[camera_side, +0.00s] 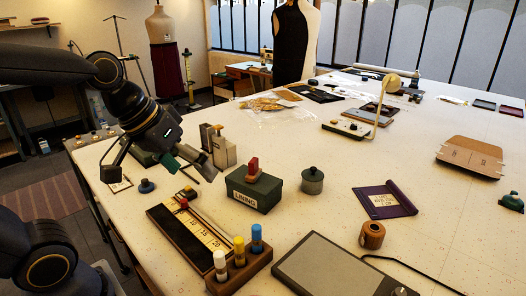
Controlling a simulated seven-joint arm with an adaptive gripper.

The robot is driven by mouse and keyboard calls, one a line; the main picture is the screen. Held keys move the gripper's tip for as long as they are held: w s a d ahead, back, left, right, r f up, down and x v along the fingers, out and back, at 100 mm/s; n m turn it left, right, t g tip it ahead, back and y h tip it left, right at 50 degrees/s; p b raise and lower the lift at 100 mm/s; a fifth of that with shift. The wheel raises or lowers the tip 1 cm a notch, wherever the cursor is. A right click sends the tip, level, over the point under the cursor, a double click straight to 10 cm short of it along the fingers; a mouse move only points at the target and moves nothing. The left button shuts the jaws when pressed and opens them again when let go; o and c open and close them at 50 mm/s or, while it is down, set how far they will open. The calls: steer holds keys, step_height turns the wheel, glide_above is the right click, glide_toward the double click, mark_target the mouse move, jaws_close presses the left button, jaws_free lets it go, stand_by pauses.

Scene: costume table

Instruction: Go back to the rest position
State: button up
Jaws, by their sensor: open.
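My gripper (193,164) hangs above the left part of the white worktable (430,220), at the end of my dark arm that reaches in from the left. It is open, with nothing seen between its fingers. It appears in front of the grey metal blocks (221,148) and to the left of the green box marked LINING (254,188). Its exact height above the table is hard to tell.
Near the gripper are a wooden tray with a numbered scale (190,238), a wooden block with colored sticks (240,271), a green lidded pot (312,181) and a dark flat panel (330,268). A lamp (388,86) stands farther back.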

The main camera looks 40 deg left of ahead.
steer(key=s+a+f+m+y, duration=0.1)
steer(key=s+a+m, duration=0.1)
steer(key=s, duration=0.3)
steer(key=shift+s+a+m, duration=0.15)
steer(key=shift+a+m, duration=0.15)
steer(key=shift+a, duration=0.15)
stand_by(0.7)
